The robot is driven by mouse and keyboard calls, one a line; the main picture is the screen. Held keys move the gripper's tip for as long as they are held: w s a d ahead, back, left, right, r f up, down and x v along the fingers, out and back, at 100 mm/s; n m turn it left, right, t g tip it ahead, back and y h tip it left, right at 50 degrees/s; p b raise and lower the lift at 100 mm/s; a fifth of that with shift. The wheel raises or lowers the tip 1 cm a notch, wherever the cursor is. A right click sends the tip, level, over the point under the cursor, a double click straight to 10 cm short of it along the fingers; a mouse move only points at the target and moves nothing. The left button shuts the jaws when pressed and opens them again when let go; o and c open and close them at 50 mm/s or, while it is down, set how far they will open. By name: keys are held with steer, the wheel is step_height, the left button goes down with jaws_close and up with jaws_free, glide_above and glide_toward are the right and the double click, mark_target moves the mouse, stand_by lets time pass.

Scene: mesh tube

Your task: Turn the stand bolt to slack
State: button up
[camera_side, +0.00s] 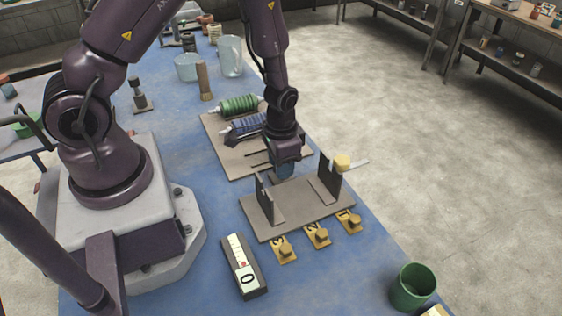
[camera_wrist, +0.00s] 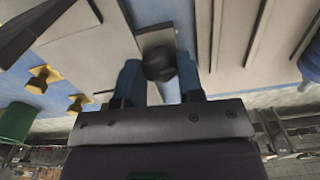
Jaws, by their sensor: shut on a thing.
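The stand (camera_side: 302,208) is a brown base with two dark upright plates. A yellow knob (camera_side: 343,161) with a pale rod sits at its right plate. My gripper (camera_side: 284,173) points down at the stand's back edge; its fingertips are hard to make out in the side view. In the wrist view, my two blue fingers (camera_wrist: 160,78) are shut on a dark round knob (camera_wrist: 160,63), which looks like the stand bolt. It sits at the end of a small brown block (camera_wrist: 157,38). The side view hides this knob behind the gripper.
A board (camera_side: 228,158) with a green spool (camera_side: 238,104) and a blue spool (camera_side: 246,124) lies behind the stand. Several numbered yellow tags (camera_side: 317,236) and a gauge reading 0 (camera_side: 243,266) lie in front. A green cup (camera_side: 412,289) stands front right.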

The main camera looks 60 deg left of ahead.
steer(key=n, duration=0.4)
steer(key=shift+n, duration=0.3)
steer(key=n, duration=0.3)
steer(key=shift+n, duration=0.4)
steer(key=n, duration=0.3)
steer(key=shift+n, duration=2.1)
steer(key=o, duration=0.9)
steer(key=shift+r, duration=0.1)
